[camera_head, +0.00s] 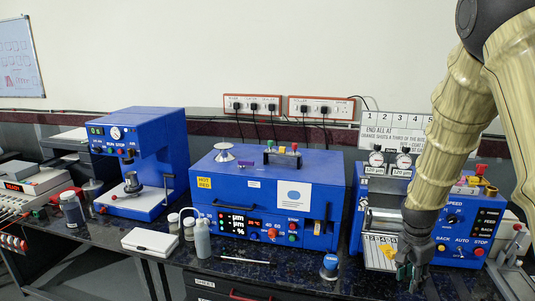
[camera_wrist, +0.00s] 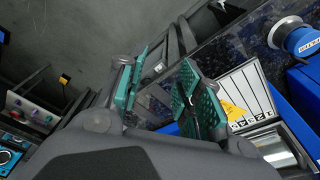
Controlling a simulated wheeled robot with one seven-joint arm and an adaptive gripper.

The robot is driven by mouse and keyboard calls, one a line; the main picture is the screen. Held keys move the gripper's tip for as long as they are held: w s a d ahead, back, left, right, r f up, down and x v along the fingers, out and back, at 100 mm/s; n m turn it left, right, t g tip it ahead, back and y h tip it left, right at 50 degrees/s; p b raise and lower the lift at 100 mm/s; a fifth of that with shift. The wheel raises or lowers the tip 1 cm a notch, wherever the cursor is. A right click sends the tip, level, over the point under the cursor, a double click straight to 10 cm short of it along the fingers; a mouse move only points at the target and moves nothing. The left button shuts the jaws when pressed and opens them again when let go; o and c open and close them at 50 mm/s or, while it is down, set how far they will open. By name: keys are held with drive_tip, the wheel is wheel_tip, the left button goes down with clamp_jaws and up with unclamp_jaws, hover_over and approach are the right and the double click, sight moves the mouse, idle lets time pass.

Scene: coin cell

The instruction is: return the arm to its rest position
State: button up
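My arm (camera_head: 447,130) reaches down from the upper right in the head view, in a light ribbed sleeve. My gripper (camera_head: 408,274) hangs at its lower end, in front of the blue machine with the roller (camera_head: 455,214) at the right. In the wrist view my gripper (camera_wrist: 163,80) shows two teal-padded fingers, spread apart with nothing between them. The dark counter's front edge and the grey floor show beyond the fingers. Whether the gripper touches the machine or the counter cannot be told.
A numbered plate with a yellow marker (camera_wrist: 236,108) lies close beside the right finger. A blue round-topped item (camera_head: 329,266) stands left of the gripper. The blue oven (camera_head: 264,200), press (camera_head: 138,160), wash bottle (camera_head: 202,240) and white box (camera_head: 150,241) stand further left. Open space lies above the machines.

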drive_tip(key=s+a+f+n, duration=0.35)
drive_tip(key=s+f, duration=0.35)
drive_tip(key=f, duration=0.4)
drive_tip(key=s+a+f+n, duration=0.3)
drive_tip(key=s+a+f, duration=0.3)
drive_tip(key=f, duration=0.6)
drive_tip(key=s+a+f+n, duration=0.2)
drive_tip(key=s+f, duration=0.1)
drive_tip(key=s, duration=0.4)
drive_tip(key=s+a+f+n+y, duration=0.1)
drive_tip(key=s+a+f+n, duration=0.2)
drive_tip(key=s, duration=0.5)
drive_tip(key=s+a+f+n, duration=0.2)
drive_tip(key=s+f, duration=0.2)
drive_tip(key=s, duration=0.3)
drive_tip(key=shift+s+a+f+y, duration=0.2)
drive_tip(key=shift+f+y, duration=0.1)
